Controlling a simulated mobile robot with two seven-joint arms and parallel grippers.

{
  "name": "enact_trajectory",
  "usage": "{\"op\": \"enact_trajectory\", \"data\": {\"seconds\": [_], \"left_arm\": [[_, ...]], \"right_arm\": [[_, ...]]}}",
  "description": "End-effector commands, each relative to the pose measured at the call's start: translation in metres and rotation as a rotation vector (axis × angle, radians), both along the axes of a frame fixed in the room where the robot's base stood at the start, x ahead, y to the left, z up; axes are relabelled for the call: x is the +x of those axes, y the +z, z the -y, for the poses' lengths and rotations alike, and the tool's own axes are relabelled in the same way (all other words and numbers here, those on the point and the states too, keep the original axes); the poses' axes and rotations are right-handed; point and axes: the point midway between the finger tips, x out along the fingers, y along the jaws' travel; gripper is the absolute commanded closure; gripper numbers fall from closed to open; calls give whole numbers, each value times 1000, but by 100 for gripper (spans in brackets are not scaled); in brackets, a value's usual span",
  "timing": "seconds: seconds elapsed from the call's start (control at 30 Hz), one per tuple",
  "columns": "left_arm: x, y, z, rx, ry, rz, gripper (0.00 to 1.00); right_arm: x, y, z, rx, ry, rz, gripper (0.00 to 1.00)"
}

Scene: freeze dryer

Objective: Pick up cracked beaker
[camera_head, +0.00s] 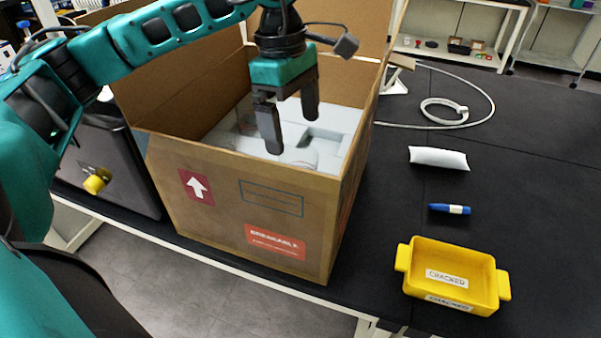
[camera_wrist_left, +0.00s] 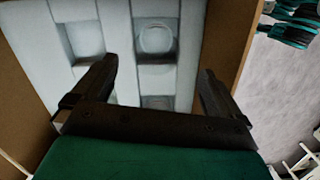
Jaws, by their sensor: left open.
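My left gripper (camera_head: 291,132) is open and points down into the open cardboard box, over its white foam insert. In the left wrist view the gripper (camera_wrist_left: 158,72) has nothing between its fingers. A clear round glass, seemingly a beaker (camera_wrist_left: 155,37), sits in a square foam compartment ahead of the fingertips. A fainter round shape (camera_wrist_left: 157,102) shows in another compartment between the fingers. I cannot make out a crack on either. In the head view the glassware is mostly hidden by the gripper and box wall. My right gripper is not in view.
The tall cardboard box (camera_head: 225,215) has raised flaps, and its walls surround the gripper's work space. A blue marker (camera_head: 449,209), a white pillow-like pack (camera_head: 438,158) and a white hose (camera_head: 440,125) lie on the black table.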

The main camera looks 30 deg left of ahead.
Motion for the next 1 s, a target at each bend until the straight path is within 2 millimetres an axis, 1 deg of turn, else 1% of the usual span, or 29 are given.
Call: {"op": "enact_trajectory", "data": {"seconds": [0.03,0.1,0.2,0.47,0.53,0.6,0.7,0.8,1.0], "left_arm": [[-1,-11,1,2,0,-4,0],[-1,-22,2,1,0,-3,0],[0,-34,4,1,0,-1,0],[2,-52,5,1,0,-1,0],[3,-62,5,2,0,-1,0],[5,-76,6,1,0,-1,0],[5,-90,8,1,-1,-1,0],[5,-95,9,0,-1,1,0],[5,-93,9,0,-1,1,1]], "right_arm": [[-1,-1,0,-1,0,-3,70],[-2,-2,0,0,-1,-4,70],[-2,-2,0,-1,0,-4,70],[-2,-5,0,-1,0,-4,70],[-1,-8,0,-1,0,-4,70],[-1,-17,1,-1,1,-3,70],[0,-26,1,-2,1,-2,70],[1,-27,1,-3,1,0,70],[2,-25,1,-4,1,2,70]]}}
